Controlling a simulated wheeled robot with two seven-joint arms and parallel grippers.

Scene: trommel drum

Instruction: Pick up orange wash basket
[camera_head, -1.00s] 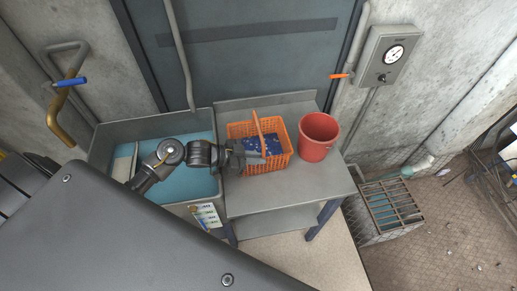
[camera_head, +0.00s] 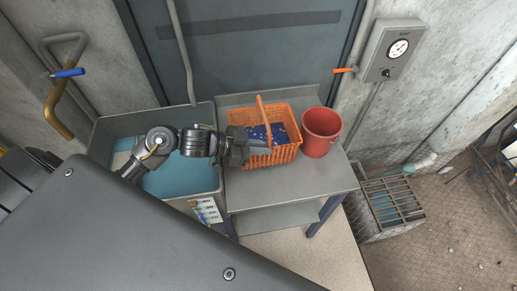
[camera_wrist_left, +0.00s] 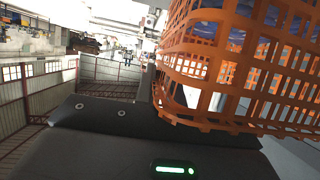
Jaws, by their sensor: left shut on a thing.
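The orange wash basket (camera_head: 286,154) is at the steel table, left of the red bucket. It has an open lattice wall and a raised handle, and something dark blue with light spots (camera_head: 268,133) lies inside. My left gripper (camera_head: 252,151) reaches in from the left and is shut on the basket's near left side. In the left wrist view the basket's lattice (camera_wrist_left: 225,70) fills the upper right, close against my gripper. I cannot tell whether the basket's bottom touches the tabletop. My right gripper is not in view.
A red bucket (camera_head: 321,133) stands close to the basket's right. A grey sink with blue water (camera_head: 180,178) lies left of the table (camera_head: 285,184). The table's front is clear.

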